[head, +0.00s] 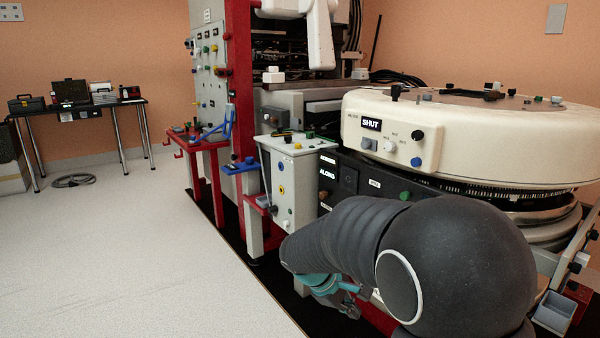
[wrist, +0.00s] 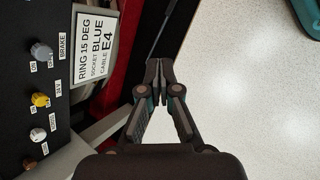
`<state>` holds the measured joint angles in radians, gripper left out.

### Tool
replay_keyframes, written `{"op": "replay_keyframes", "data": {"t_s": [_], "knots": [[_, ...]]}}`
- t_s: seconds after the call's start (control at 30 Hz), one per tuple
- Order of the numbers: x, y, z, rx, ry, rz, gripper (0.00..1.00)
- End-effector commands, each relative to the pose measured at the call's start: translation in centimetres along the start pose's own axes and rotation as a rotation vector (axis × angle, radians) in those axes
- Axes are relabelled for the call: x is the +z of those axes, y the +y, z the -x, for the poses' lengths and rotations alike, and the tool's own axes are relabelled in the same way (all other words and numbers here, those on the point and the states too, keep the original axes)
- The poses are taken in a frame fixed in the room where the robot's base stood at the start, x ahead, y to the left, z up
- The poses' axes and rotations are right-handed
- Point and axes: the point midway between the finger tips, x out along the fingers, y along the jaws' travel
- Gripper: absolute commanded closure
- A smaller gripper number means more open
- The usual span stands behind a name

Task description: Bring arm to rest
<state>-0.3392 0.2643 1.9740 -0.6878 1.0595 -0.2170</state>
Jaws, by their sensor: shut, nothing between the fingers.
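My gripper (wrist: 159,72) is shut and empty in the wrist view, its two fingertips together. It hangs over the dark edge between the machine and the pale floor. In the head view my dark arm covers the lower right, and only part of the gripper (head: 335,290) shows below it, in front of the machine. The fingertips are hard to make out there.
A dark knob panel (wrist: 30,110) and a label plate (wrist: 95,45) are left of the gripper. The cream ring housing (head: 470,140) marked SHUT stands behind my arm. A grey cabinet (head: 295,185) is beside it. Open floor (head: 120,250) lies left; a tool table (head: 80,108) stands far back.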

Motion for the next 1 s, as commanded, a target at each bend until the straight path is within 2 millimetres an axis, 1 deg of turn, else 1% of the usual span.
{"op": "replay_keyframes", "data": {"t_s": [0.03, 0.2, 0.4, 0.6, 0.83, 0.9, 1.0], "knots": [[1.6, -0.9, 0.7, -0.039, 0.028, -0.072, 1.00], [5.5, -4.2, 2.6, -0.175, 0.120, -0.309, 1.00], [9.6, -7.7, 4.8, -0.306, 0.218, -0.553, 1.00], [13.2, -10.6, 6.9, -0.403, 0.317, -0.754, 1.00], [17.0, -13.0, 8.8, -0.448, 0.432, -0.915, 1.00], [18.2, -13.3, 9.3, -0.438, 0.463, -0.950, 1.00], [19.7, -13.2, 10.0, -0.409, 0.504, -0.990, 1.00]]}}
